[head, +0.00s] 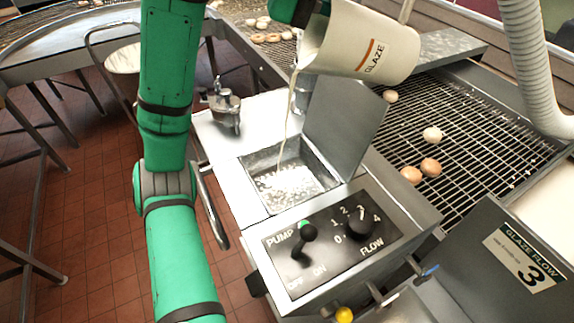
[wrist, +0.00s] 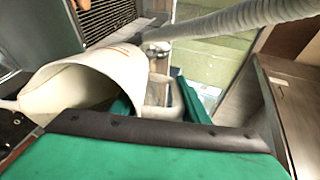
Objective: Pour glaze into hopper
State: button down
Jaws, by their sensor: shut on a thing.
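A cream pitcher marked GLAZE (head: 362,45) is tilted in the air with its mouth toward the left. A thin pale stream of glaze (head: 289,112) falls from its lip into the open hopper (head: 258,164). Pale, bubbly glaze (head: 291,186) lies in the hopper. The hopper lid (head: 345,125) stands open on the right side. In the wrist view the pitcher (wrist: 84,92) fills the left part, with its wide mouth at lower left. My gripper (wrist: 160,92) is shut on the pitcher; its fingers are mostly hidden.
A control panel (head: 330,245) with a pump lever and flow knob sits in front of the hopper. A wire conveyor (head: 465,140) with several doughnuts runs at right. A ribbed hose (head: 530,70) hangs at the far right. A metal fitting (head: 225,105) stands left of the hopper.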

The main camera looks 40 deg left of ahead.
jog(key=shift+w+d+t+h, duration=0.25)
jog(key=shift+w+t+h, duration=0.05)
jog(key=shift+w, duration=0.2)
dwell(1.0)
jog(key=shift+r+t+h, duration=0.1)
jog(key=shift+t+h, duration=0.2)
jog(key=shift+t, duration=0.1)
jog(key=shift+s+a+f+t+h+b, duration=0.3)
jog(key=shift+s+f+t, duration=0.1)
dwell(0.9)
jog(key=shift+a+f, duration=0.1)
jog(key=shift+f, duration=0.05)
jog(key=shift+s+a, duration=0.15)
jog(key=shift+f, duration=0.1)
jog(key=shift+s+f+t, duration=0.1)
jog(key=shift+f+t, duration=0.05)
jog(key=shift+t, duration=0.15)
jog(key=shift+s+a+t+h+b, duration=0.2)
jog(key=shift+s+t+h+b, duration=0.1)
jog(key=shift+h, duration=0.1)
